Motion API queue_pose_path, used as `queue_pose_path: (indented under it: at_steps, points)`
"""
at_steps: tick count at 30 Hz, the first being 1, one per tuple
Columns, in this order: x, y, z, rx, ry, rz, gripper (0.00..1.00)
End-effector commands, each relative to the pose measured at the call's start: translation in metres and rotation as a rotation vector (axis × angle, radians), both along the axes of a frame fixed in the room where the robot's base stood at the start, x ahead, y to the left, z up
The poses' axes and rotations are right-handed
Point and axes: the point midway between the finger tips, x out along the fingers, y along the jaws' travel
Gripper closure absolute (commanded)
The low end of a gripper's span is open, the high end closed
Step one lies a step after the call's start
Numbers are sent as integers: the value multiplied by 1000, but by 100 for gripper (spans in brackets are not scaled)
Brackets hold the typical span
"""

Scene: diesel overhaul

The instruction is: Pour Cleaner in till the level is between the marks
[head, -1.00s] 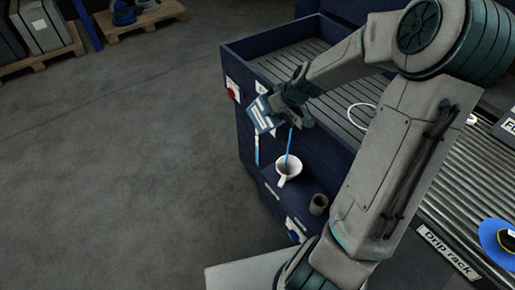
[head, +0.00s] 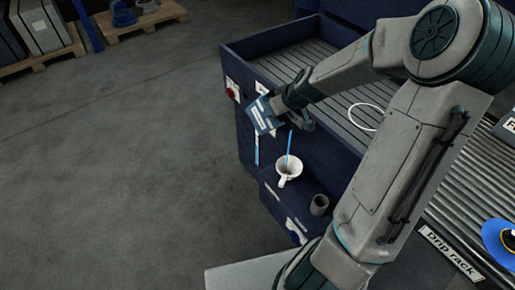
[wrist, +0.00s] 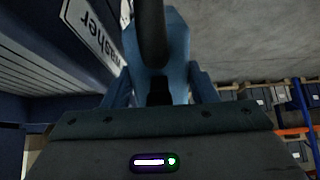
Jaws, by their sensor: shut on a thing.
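My gripper (head: 298,112) is shut on a blue container with a pale label (head: 264,114), held tilted above the front ledge of the dark blue washer (head: 300,150). In the wrist view the blue container (wrist: 172,60) sits between my fingers. A thin blue stream (head: 289,142) runs down into a white funnel-like cup with a handle (head: 283,182) on the ledge. A narrow upright strip, pale and blue (head: 257,150), shows on the washer's side, left of the stream. It may be the level gauge; its marks are too small to read.
A small grey cylinder (head: 319,205) stands on the ledge right of the white cup. The slatted washer top (head: 330,85) holds a white ring (head: 364,117). A roller rack labelled Drip rack (head: 448,252) is at right.

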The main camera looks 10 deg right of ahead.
Motion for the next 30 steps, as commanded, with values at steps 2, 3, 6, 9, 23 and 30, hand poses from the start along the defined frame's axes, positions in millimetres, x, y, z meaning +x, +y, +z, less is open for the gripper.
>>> queue_pose_path:
  at_steps: [2,3,6,9,23,30]
  points:
    - [1,0,2,-2,-4,-1,100]
    - [1,0,2,-2,-4,-1,100]
    - [1,0,1,-2,-4,-1,100]
    - [0,-1,-1,3,-12,-3,100]
    - [0,-1,-2,14,-41,-1,100]
    - [-1,-1,-4,18,-47,-2,100]
